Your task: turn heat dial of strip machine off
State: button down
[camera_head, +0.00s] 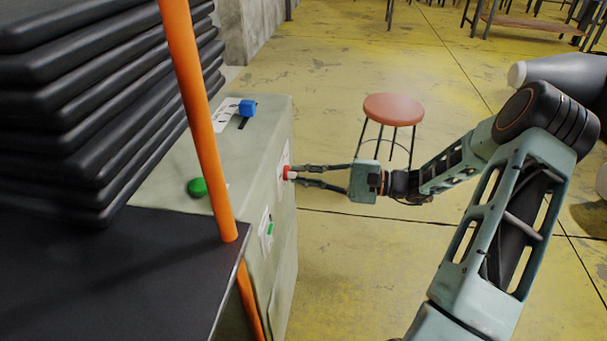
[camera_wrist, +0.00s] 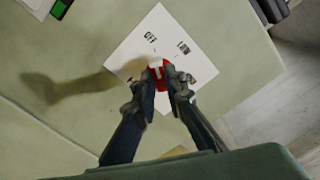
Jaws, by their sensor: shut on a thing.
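The strip machine (camera_head: 274,150) is a pale green-grey cabinet left of centre in the head view. Its heat dial (camera_head: 288,173) is red with a white mark and sits on the side face toward my arm. In the wrist view the dial (camera_wrist: 158,70) lies over a white label plate (camera_wrist: 150,40) with the printed words OFF and LOW. My gripper (camera_head: 296,174) reaches in from the right, and its two fingers are shut on the dial, one on each side. In the wrist view the fingers (camera_wrist: 165,88) hide part of the dial and plate.
A blue knob (camera_head: 247,107) and a green button (camera_head: 197,187) are on the machine's top. An orange post (camera_head: 200,110) and a stack of black slabs (camera_head: 90,110) stand at left. A red-topped stool (camera_head: 393,109) stands behind my gripper.

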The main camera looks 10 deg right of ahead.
jog(key=c, duration=2)
grip_release()
jog(key=v, duration=1.2)
jog(key=shift+s, duration=0.1)
